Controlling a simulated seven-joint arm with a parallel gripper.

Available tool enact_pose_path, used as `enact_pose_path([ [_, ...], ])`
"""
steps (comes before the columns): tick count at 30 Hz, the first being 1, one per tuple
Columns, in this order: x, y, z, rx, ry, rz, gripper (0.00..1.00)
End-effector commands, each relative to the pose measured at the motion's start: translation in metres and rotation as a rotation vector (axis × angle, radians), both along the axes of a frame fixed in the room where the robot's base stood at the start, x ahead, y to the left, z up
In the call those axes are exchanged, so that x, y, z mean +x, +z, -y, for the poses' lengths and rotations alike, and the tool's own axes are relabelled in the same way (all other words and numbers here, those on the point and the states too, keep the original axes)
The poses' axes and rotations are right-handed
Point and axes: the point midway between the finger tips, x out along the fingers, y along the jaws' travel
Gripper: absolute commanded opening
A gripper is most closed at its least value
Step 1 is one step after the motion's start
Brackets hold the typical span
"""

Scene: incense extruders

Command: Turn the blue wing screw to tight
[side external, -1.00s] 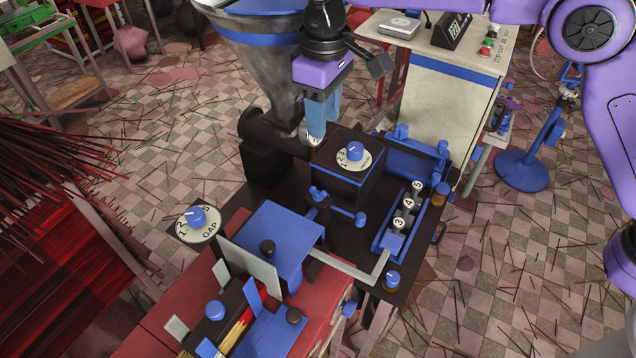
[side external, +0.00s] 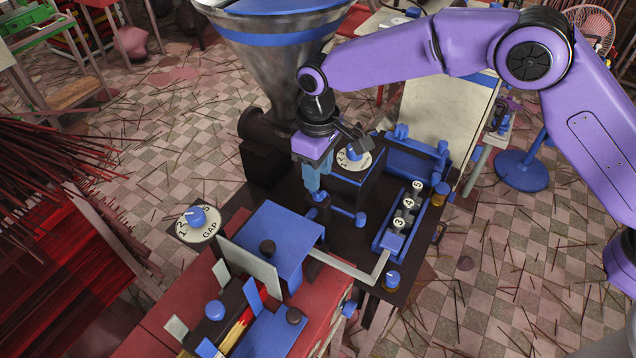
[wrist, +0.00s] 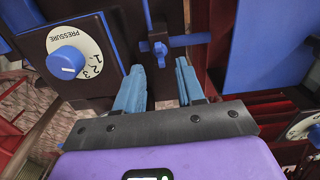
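The blue wing screw (side external: 319,197) stands on the dark machine table beside the dark box with the dial. In the wrist view the wing screw (wrist: 159,47) shows just beyond the fingertips, roughly centred between them. My gripper (side external: 313,188) points down directly over the wing screw and partly hides it in the side view. In the wrist view my gripper (wrist: 159,66) has its two light-blue fingers apart with nothing held between them. I cannot tell whether a fingertip touches the screw.
The pressure dial (wrist: 67,62) on its dark box stands close beside the gripper. A blue rod (wrist: 193,40) runs sideways from near the screw. A blue plate (side external: 280,230) lies in front, and a numbered weight tray (side external: 398,225) sits to the right. The steel hopper (side external: 280,65) rises behind.

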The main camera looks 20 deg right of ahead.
Motion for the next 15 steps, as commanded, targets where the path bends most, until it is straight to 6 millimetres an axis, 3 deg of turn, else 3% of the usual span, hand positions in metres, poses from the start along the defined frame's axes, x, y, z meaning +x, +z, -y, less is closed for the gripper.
enact_pose_path([
  [6,0.0,-0.031,0.0,-0.001,0.001,-0.001,0.38],
  [15,0.0,-0.044,0.0,0.0,0.001,0.0,0.38],
])
